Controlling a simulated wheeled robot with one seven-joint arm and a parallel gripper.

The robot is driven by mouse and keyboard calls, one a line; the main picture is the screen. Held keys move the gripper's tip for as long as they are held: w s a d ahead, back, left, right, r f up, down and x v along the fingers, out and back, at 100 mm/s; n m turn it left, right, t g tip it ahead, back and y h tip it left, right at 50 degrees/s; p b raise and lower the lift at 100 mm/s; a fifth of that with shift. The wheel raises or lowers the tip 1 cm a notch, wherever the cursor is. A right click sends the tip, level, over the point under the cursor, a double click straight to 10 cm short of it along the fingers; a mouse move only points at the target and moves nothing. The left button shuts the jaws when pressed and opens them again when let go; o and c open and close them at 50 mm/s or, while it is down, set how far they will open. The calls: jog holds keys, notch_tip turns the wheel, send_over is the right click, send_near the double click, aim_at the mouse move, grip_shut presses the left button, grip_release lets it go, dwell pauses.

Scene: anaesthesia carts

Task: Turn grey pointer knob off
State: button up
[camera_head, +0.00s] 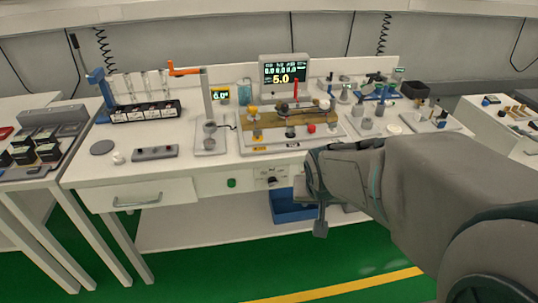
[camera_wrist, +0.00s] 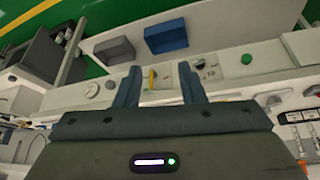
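My gripper (camera_wrist: 160,67) is open, its two dark fingers apart with nothing held between them. In the head view it hangs in front of the bench's front edge, right of a small front panel. In the wrist view a round grey knob (camera_wrist: 91,90) on a pale front face lies left of the fingers; it may be the grey pointer knob, and its setting is too small to read. A thin yellow handle (camera_wrist: 152,78) shows between the fingers, apparently beyond them. A panel with a dark knob (camera_wrist: 210,72) lies just right of the fingers; it also shows in the head view (camera_head: 272,181).
A green button (camera_wrist: 246,59) sits on the bench front. A blue bin (camera_head: 292,207) stands on the lower shelf, with a grey bin (camera_wrist: 114,50) near it. Instruments, a monitor (camera_head: 285,73) and a wooden board crowd the benchtop. The green floor in front is clear.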

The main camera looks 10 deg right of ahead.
jog(key=w+d+f+m+t+y+b, duration=0.1)
jog(key=w+d+f+m+t+b, duration=0.25)
jog(key=w+f, duration=0.7)
jog(key=m+t+y+b, duration=0.3)
jog(key=m+t+y, duration=0.3)
send_near(277, 184)
jog(key=shift+m, duration=0.25)
jog(key=x, duration=0.8)
jog(key=shift+w+a, duration=0.1)
jog(key=shift+w, duration=0.2)
grip_shut()
